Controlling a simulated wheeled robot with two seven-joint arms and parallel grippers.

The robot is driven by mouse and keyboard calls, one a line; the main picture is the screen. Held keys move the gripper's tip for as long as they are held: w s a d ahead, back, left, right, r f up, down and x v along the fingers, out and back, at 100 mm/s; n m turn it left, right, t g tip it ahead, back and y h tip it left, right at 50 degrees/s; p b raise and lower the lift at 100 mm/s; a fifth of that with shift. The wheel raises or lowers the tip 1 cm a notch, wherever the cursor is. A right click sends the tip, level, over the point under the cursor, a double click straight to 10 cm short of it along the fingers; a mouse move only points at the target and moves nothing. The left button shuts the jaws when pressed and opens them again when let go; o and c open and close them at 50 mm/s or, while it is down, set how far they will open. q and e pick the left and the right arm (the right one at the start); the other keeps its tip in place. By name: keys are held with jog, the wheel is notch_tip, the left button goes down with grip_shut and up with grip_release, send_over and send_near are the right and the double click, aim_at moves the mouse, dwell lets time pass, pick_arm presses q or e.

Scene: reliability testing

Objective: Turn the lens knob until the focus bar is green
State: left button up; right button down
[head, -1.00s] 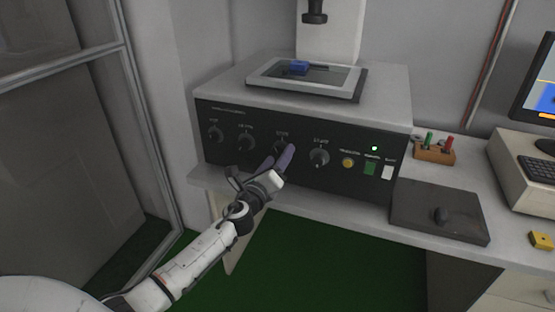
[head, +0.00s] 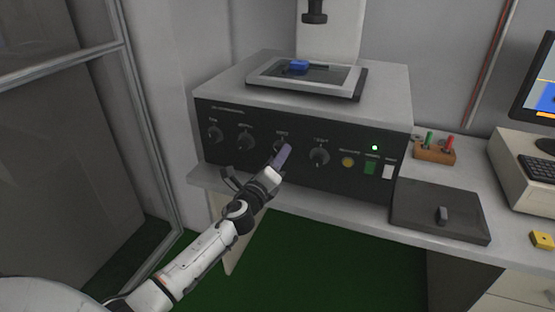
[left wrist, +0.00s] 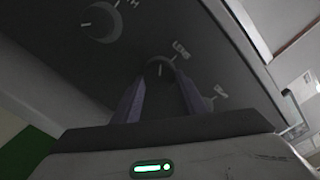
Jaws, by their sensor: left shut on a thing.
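The lens knob (left wrist: 160,68) is a dark round knob with a white pointer line, on the sloping dark panel; its label is partly readable in the left wrist view. My left gripper (head: 282,150) reaches the middle of the panel in the head view. Its two purple-grey fingers stand on either side of the lens knob in the left wrist view, shut on it. In the head view the fingers cover much of that knob. A monitor (head: 548,85) at the right edge shows a blue area and an orange strip; the rest is cut off. My right gripper is not in view.
Other knobs (head: 319,156) sit beside the lens knob. Yellow, green and white buttons (head: 370,168) and a lit green lamp lie further right. A black pad (head: 420,225), wooden holder (head: 434,153) and yellow block (head: 541,240) are on the bench.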

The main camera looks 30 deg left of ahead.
pick_arm(q)
jog(key=n, duration=0.6)
jog(key=shift+r+b, duration=0.1)
jog(key=shift+b, duration=0.25)
jog(key=shift+n, duration=0.3)
jog(key=o, duration=1.1)
jog(key=shift+c, duration=0.2)
jog(key=shift+s, duration=0.15)
jog(key=v, duration=1)
